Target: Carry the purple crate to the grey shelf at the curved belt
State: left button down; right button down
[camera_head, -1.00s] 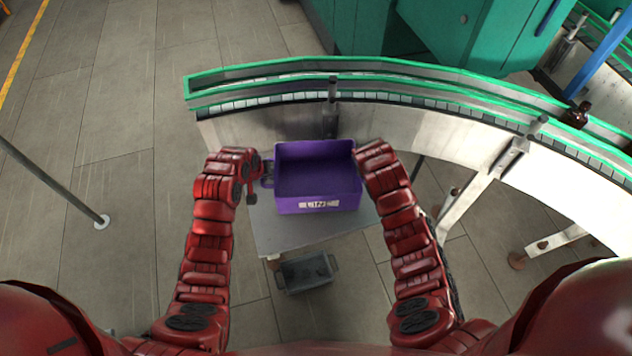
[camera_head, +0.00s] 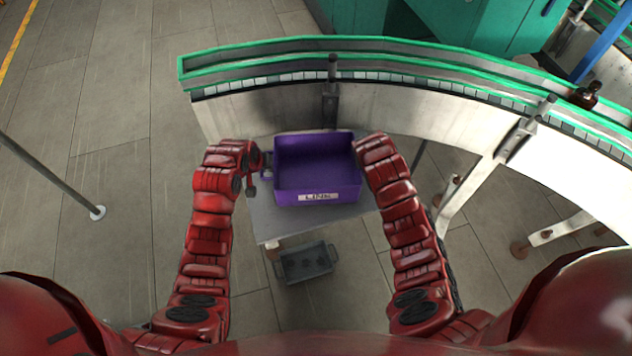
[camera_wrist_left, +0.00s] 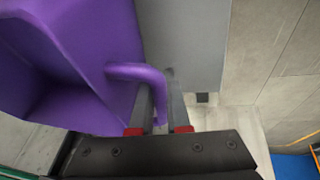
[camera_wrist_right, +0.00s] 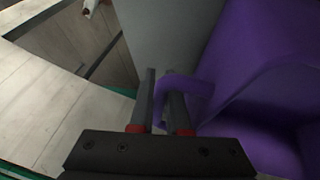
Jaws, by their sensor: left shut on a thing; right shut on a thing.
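The purple crate (camera_head: 316,165) is upright and looks empty, with a white label on its near wall. It is over or on the grey shelf (camera_head: 290,221) in front of the curved belt (camera_head: 420,68); I cannot tell whether it touches the top. My left gripper (camera_head: 264,168) is shut on the crate's left handle, which also shows in the left wrist view (camera_wrist_left: 135,72). My right gripper (camera_wrist_right: 162,115) is shut on the other handle (camera_wrist_right: 185,84); in the head view my right arm hides it.
A small grey bin (camera_head: 306,262) is low under the shelf's near side. A brown bottle (camera_head: 587,94) stands on the belt at the right. A metal post (camera_head: 60,182) stands at the left. Green machines (camera_head: 470,30) are behind the belt.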

pick_arm(q)
jog(key=c, duration=0.9)
grip_release()
jog(key=shift+f, duration=0.15)
pick_arm(e)
jog(key=c, duration=0.9)
grip_release()
jog(key=shift+f, duration=0.15)
pick_arm(q)
jog(key=shift+o, duration=0.3)
